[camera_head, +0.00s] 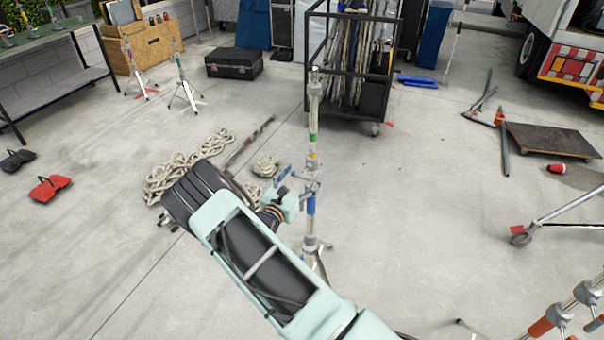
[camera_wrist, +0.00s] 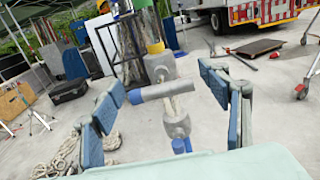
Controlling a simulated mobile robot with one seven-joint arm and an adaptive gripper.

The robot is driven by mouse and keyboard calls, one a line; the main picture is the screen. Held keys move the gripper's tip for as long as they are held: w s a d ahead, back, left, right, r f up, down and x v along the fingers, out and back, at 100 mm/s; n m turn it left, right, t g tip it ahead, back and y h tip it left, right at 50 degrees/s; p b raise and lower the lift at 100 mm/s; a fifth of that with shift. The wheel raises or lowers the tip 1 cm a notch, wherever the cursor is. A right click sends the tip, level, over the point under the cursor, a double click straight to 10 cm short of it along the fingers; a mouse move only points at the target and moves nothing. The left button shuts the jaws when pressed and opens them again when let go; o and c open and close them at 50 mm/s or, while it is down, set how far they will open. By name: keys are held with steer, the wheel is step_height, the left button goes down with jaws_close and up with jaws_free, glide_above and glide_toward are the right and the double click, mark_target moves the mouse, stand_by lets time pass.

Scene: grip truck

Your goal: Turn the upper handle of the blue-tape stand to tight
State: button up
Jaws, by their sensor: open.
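The blue-tape stand (camera_head: 311,206) is an upright metal pole on legs in the middle of the head view, with a blue band low on it and green higher up. My gripper (camera_head: 299,186) is at the pole, just above the blue band. In the wrist view my gripper (camera_wrist: 160,84) is open, with a blue-padded finger on each side of the pole. A grey bar-shaped handle (camera_wrist: 152,93) lies crosswise between the fingers, tilted slightly up to the right. No finger clearly touches it. A grey clamp collar (camera_wrist: 176,126) is below it.
A black wheeled rack (camera_head: 345,75) with hanging ropes stands behind the pole. Coiled rope (camera_head: 180,170) lies on the floor at left. Other stands (camera_head: 186,88) are farther back, and more poles (camera_head: 560,312) are at lower right. The floor right of the pole is mostly clear.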

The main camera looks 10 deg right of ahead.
steer(key=shift+w+d, duration=0.1)
steer(key=shift+c, duration=0.7)
steer(key=c, duration=1.1)
steer(key=shift+o, duration=0.2)
steer(key=shift+m+b, duration=0.3)
steer(key=m+b, duration=0.2)
steer(key=shift+f+m, duration=0.2)
steer(key=shift+m, duration=0.1)
steer(key=m+b, duration=0.1)
steer(key=b, duration=0.1)
steer(key=m+b, duration=0.1)
steer(key=m, duration=0.1)
steer(key=m+b, duration=0.2)
steer(key=shift+d+f+b, duration=0.15)
steer(key=shift+d+b, duration=0.1)
steer(key=shift+b, duration=0.1)
steer(key=m+b, duration=0.3)
steer(key=b, duration=0.1)
steer(key=m+b, duration=0.2)
steer(key=b, duration=0.1)
steer(key=shift+s+f+m, duration=0.2)
steer(key=shift+s+m, duration=0.05)
steer(key=shift+m, duration=0.05)
steer(key=m+b, duration=0.2)
steer(key=b, duration=0.1)
steer(key=shift+d+r, duration=0.1)
steer(key=shift+r+m+b, duration=0.1)
steer(key=shift+m+b, duration=0.3)
